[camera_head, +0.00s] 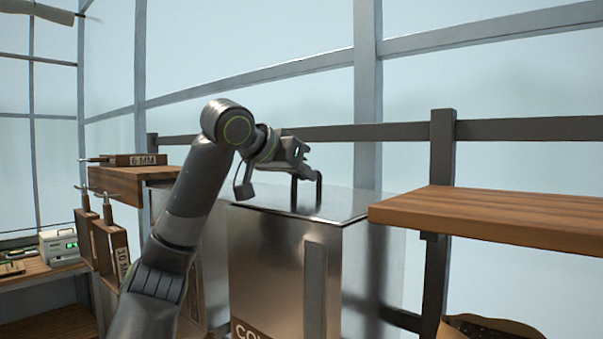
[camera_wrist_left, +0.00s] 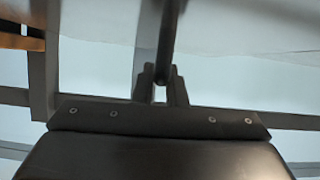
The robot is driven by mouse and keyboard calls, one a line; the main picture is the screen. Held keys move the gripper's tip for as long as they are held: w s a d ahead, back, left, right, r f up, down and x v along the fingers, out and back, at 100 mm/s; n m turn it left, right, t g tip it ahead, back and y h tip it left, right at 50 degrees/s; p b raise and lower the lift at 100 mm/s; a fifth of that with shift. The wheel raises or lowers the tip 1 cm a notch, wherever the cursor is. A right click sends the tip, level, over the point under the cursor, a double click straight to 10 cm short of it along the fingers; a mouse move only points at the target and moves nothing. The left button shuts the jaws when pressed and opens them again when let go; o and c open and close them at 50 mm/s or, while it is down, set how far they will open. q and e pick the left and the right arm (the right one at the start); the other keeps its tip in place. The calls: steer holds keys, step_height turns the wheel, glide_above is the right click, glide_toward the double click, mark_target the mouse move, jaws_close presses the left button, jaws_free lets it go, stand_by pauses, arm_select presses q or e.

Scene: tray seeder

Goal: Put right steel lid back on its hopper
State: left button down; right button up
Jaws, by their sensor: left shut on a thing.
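The steel lid (camera_head: 345,204) is a flat shiny plate with a dark upright handle (camera_head: 319,190). It lies level at the top of the steel hopper (camera_head: 265,262), in the middle of the head view. I cannot tell whether it rests fully on the rim. My left gripper (camera_head: 300,160) is above the lid, shut on its handle. In the left wrist view the fingers (camera_wrist_left: 161,84) close around the dark handle bar (camera_wrist_left: 168,40). The hopper's lower part is cut off by the frame. My right gripper is not in view.
A wooden shelf (camera_head: 490,215) juts in close on the right of the hopper. On the left, a wooden ledge (camera_head: 125,178) carries a block marked 6 MM (camera_head: 140,160). A dark rail (camera_head: 395,131) runs behind. An open sack (camera_head: 485,327) stands at lower right.

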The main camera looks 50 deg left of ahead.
arm_select(q)
steer(key=shift+f, duration=0.3)
steer(key=c, duration=1.4)
jaws_free()
steer(key=shift+s+b, duration=0.15)
steer(key=shift+b, duration=0.15)
steer(key=shift+s+r, duration=0.15)
steer(key=shift+s, duration=0.1)
steer(key=b+v, duration=0.1)
steer(key=v, duration=1)
steer(key=p+v, duration=0.1)
steer(key=v, duration=0.4)
steer(key=shift+s+r+p, duration=0.2)
steer(key=shift+s+p, duration=0.15)
steer(key=shift+s, duration=0.05)
